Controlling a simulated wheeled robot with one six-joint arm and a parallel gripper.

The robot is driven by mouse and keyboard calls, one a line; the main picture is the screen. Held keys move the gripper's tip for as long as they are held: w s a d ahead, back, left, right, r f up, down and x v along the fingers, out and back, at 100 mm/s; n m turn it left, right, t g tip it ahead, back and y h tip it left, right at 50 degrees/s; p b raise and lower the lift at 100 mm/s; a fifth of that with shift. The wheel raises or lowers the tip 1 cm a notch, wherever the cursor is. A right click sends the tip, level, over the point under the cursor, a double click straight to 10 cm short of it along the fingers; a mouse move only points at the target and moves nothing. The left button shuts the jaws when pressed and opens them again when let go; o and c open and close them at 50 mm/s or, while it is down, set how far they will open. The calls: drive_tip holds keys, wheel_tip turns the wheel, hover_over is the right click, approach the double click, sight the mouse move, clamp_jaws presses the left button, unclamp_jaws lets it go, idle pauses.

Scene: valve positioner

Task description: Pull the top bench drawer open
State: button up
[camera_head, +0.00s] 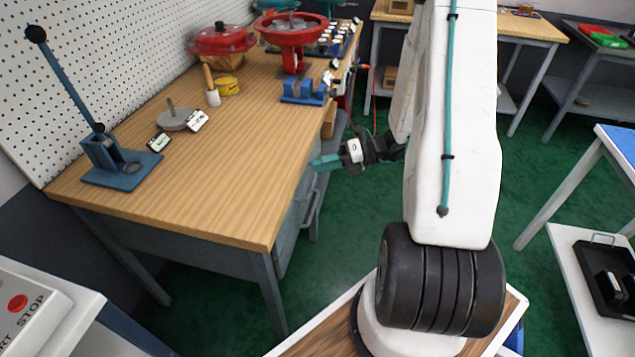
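The wooden-topped workbench (215,185) runs along the pegboard wall at the left. Its grey drawer unit (289,232) sits under the right edge of the top and shows at a steep angle. A bar handle (313,208) stands out from its front. I cannot tell from here where the top drawer ends and any lower one begins. My gripper (318,162) has teal fingers pointing left at the bench's right edge, above that visible handle. The fingers overlap in this view, so their gap is hidden. Whether they touch a handle is not clear.
A blue lever press (120,165), red valve parts (292,35) and a blue vise-like block (304,92) stand on the bench. A white cart with a black tray (607,280) is at the right. Green floor (350,225) is clear beside the drawer unit.

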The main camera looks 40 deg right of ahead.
drive_tip(key=s+d+f+m+t+h, duration=0.1)
drive_tip(key=d+f+m+t+h, duration=0.25)
drive_tip(key=d+f+m, duration=0.45)
drive_tip(key=s+a+x, duration=0.1)
drive_tip(key=x, duration=0.8)
drive_tip(key=shift+s+a+f+m+y, duration=0.15)
drive_tip(key=shift+a+f+m+y, duration=0.15)
drive_tip(key=shift+y, duration=0.15)
drive_tip(key=shift+t, duration=0.25)
clamp_jaws()
